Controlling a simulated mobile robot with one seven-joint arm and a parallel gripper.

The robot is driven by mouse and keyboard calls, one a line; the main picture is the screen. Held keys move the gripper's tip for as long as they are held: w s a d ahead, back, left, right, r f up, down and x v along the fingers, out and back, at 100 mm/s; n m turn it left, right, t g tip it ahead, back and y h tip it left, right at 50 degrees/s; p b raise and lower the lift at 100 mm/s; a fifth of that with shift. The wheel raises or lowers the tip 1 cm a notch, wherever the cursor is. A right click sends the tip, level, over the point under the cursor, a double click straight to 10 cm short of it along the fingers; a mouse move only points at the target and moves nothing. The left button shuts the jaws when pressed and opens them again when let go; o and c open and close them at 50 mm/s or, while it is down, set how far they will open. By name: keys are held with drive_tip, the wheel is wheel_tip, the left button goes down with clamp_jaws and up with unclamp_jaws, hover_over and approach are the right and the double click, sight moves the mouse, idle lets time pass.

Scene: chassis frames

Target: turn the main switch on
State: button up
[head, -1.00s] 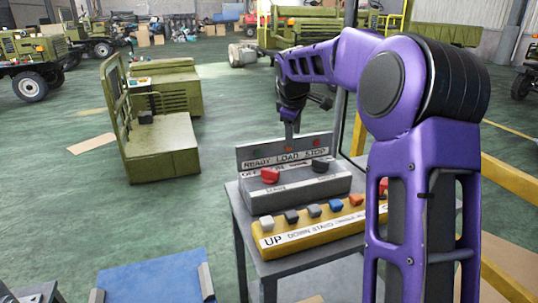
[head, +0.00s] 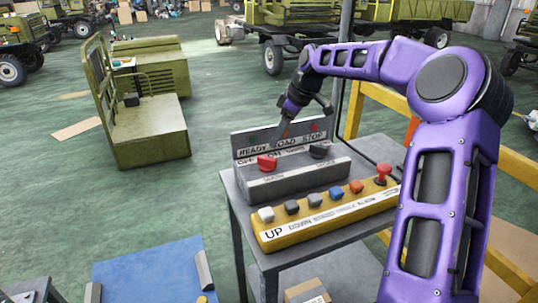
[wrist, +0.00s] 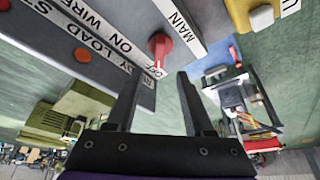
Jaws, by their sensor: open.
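The main switch is a red rotary knob (head: 267,162) on the left of a grey control box (head: 295,181). It also shows in the wrist view (wrist: 160,48), beside a white strip reading MAIN. A label with OFF and ON words lies next to it; which way the knob points I cannot tell surely. My gripper (head: 279,141) is just above and behind the knob. In the wrist view my gripper (wrist: 157,82) has its two fingers spread, with the knob ahead of the gap and nothing between them.
An upright panel (head: 248,142) reading READY LOAD STOP stands close behind. In front is a yellow box (head: 300,230) with several coloured buttons and a red lever (head: 381,174). All stand on a grey table (head: 232,198).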

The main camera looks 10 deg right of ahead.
sight(267, 157)
drive_tip(key=x, duration=0.8)
clamp_jaws()
